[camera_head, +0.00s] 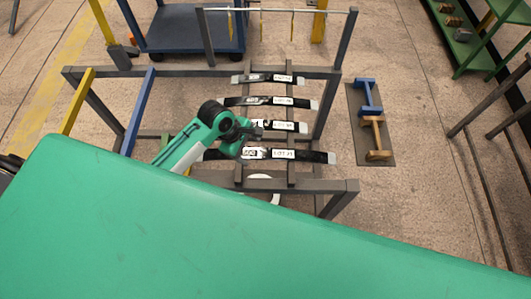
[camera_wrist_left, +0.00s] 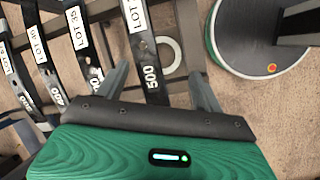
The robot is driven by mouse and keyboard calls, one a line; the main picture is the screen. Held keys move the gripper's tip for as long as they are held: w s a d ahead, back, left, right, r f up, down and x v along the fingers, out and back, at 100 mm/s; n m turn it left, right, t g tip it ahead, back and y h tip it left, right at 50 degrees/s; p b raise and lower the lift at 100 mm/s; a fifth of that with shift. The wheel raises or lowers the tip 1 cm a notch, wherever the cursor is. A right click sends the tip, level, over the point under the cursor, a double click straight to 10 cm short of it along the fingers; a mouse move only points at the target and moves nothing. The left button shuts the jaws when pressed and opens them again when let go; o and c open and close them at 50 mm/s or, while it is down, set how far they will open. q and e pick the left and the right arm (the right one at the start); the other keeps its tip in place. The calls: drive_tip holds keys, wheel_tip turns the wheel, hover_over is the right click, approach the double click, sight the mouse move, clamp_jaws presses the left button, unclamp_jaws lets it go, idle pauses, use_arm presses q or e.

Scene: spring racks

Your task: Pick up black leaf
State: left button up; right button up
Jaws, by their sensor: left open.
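Several black leaves with white labels lie crosswise on a grey rack (camera_head: 350,187). The nearest black leaf (camera_head: 318,157) has its left part partly covered by my left gripper (camera_head: 254,131). In the left wrist view, a black leaf marked 500 (camera_wrist_left: 147,50) runs between the two fingers of my open left gripper (camera_wrist_left: 159,74). The fingers stand on either side of it; I cannot tell whether they touch it. Other black leaves (camera_head: 298,127) lie farther back, and some show at the left of the wrist view (camera_wrist_left: 93,63). My right gripper is not in view.
A mat (camera_head: 382,157) with a blue stand (camera_head: 368,96) and a tan stand (camera_head: 377,136) lies right of the rack. A blue cart (camera_head: 185,28) stands behind. A white ring (camera_wrist_left: 169,52) lies below the rack. Green shelves (camera_head: 480,40) stand far right.

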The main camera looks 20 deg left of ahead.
use_arm(q)
wheel_tip(320, 180, up, 2)
drive_tip(key=w+n, duration=0.3)
drive_tip(key=n, duration=0.1)
drive_tip(key=n+p, duration=0.1)
drive_tip(key=p, duration=0.1)
hover_over(265, 153)
drive_tip(key=a, duration=0.2)
drive_tip(key=shift+g, duration=0.3)
drive_tip(key=f, duration=0.6)
drive_tip(key=shift+s+f, duration=0.1)
drive_tip(key=shift+s, duration=0.2)
drive_tip(key=shift+w+d+f, duration=0.1)
drive_tip(key=shift+d+f, duration=0.1)
drive_tip(key=shift+f, duration=0.3)
drive_tip(key=shift+d+f, duration=0.15)
drive_tip(key=shift+f, duration=0.3)
drive_tip(key=p+x, duration=0.1)
drive_tip(key=x, duration=0.2)
drive_tip(key=shift+d+f, duration=0.2)
drive_tip(key=shift+f, duration=0.4)
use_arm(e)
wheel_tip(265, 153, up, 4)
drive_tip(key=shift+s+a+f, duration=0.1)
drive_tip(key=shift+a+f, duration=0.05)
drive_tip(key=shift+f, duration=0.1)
use_arm(q)
drive_tip(key=shift+c, duration=0.4)
